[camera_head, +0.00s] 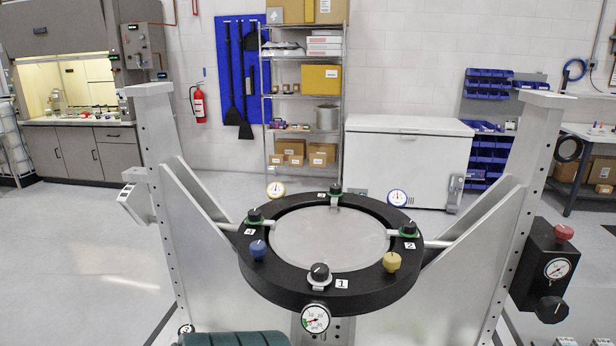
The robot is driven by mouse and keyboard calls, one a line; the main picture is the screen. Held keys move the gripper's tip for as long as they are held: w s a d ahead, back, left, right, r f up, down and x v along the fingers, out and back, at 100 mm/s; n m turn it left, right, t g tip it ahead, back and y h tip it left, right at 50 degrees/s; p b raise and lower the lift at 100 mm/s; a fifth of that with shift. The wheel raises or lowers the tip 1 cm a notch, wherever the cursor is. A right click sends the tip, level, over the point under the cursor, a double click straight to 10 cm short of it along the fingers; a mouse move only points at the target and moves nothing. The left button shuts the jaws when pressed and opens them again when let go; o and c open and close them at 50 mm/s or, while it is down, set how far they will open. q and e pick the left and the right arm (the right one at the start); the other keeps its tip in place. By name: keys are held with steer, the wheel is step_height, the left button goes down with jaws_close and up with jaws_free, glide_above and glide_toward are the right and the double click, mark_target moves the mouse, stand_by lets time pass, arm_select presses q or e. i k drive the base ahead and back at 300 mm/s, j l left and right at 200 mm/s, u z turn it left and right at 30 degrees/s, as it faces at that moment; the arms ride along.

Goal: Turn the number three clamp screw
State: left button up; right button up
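A black ring fixture (262,275) holds a round grey mirror disc (330,240) between two upright light-grey plates. Black clamp screw knobs sit around the ring beside white number labels. The knob at the far side (335,188) stands by a small label (321,195) that seems to read 3. The number one knob (319,271) is at the near side, the number two knob (408,229) at the right, and the number four knob (255,215) at the left. Neither of my grippers is in view.
A blue knob (258,249) and a yellow knob (391,262) also stand on the ring. A gauge (315,318) hangs at its front. The left upright (160,130) and right upright (528,150) flank it. A black box with a gauge (540,265) is at the right.

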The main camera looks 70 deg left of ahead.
mark_target(335, 190)
steer(key=k+j, duration=1.2)
steer(key=k, duration=0.15)
